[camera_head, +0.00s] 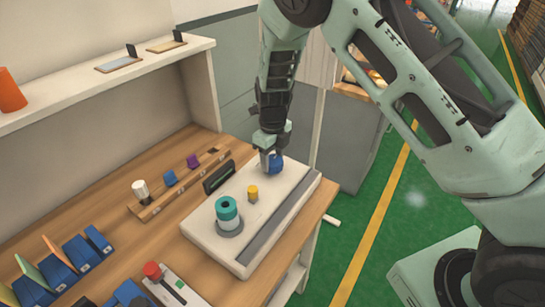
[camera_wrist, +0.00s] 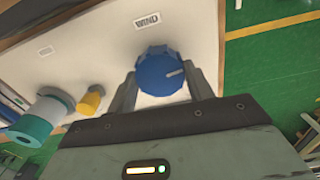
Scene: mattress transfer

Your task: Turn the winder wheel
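The winder wheel is a blue faceted knob (camera_head: 276,164) at the far end of a pale panel box (camera_head: 205,240) on the bench. In the wrist view the blue knob (camera_wrist: 160,72) has a light mark on its face and sits below a "WIND" label (camera_wrist: 147,21). My gripper (camera_head: 267,155) is down at the knob. In the wrist view my gripper's (camera_wrist: 163,85) two fingers stand on either side of the knob. A thin strip of panel shows between the knob and the right finger, so the fingers look open around it.
A teal-and-white spool (camera_head: 228,212) and a yellow peg (camera_head: 253,193) stand on the same panel. A wooden rack (camera_head: 165,203) with small coloured pieces lies to the left. Blue bins (camera_head: 80,254) are at lower left, below a white shelf (camera_head: 110,80).

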